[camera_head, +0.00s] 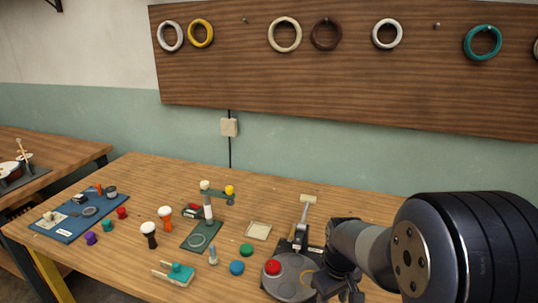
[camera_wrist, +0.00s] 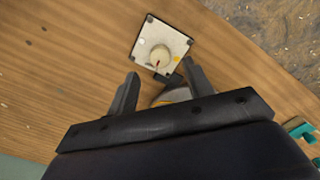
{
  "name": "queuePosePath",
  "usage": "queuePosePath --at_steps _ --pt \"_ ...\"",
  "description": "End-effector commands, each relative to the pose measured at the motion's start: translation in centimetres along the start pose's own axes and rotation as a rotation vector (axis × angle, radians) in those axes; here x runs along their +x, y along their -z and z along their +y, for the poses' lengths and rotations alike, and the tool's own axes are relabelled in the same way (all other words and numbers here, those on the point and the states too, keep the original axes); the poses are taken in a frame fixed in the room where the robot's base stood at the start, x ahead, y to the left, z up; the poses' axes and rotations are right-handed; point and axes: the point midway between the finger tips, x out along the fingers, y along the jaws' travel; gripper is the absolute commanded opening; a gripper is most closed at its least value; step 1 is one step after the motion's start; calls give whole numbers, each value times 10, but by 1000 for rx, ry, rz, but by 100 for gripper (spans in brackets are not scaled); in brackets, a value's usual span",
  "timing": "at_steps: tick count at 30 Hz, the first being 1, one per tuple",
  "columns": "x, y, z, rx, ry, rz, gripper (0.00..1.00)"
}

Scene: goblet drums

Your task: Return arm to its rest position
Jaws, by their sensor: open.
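My gripper (camera_wrist: 160,68) is open in the wrist view, its two dark fingers spread apart with nothing held between them. Beyond the fingertips is a square pale plate (camera_wrist: 145,39) with dark corners and a round knob. A grey and orange thing between the fingers is partly hidden by them. In the head view my arm reaches in from the right over the table's front right part. The fingers cannot be made out clearly there. A black goblet drum (camera_head: 150,240) and an orange goblet drum (camera_head: 165,220), both with white tops, stand upright on the wooden table (camera_head: 110,270).
A grey round device with a red knob (camera_head: 272,267) stands close left of my arm. A green-based stand (camera_head: 200,240), a teal clamp-like piece (camera_head: 178,274) and a blue tray (camera_head: 72,222) lie further left. Rings hang on the wall board (camera_head: 240,80). The table's front left is clear.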

Motion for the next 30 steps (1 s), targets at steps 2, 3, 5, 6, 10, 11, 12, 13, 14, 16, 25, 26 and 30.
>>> queuePosePath --at_steps 2,3,5,6,10,11,12,13,14,16,25,26,30 --pt "19 -1 -1 0 3 -6 49" --pt "27 -1 -1 0 3 -5 49" --pt "39 -1 -1 0 3 -6 49" --pt "47 -1 -1 0 3 -5 49" --pt "45 0 0 96 0 0 49" --pt "45 0 0 121 0 0 49" --pt "45 0 0 153 0 0 49" --pt "45 0 0 178 0 0 49" --pt "45 0 0 202 0 0 49" --pt "45 0 0 258 0 0 49" --pt "45 0 0 498 0 0 49" --pt "45 0 0 523 0 0 49" --pt "45 0 0 634 0 0 49"
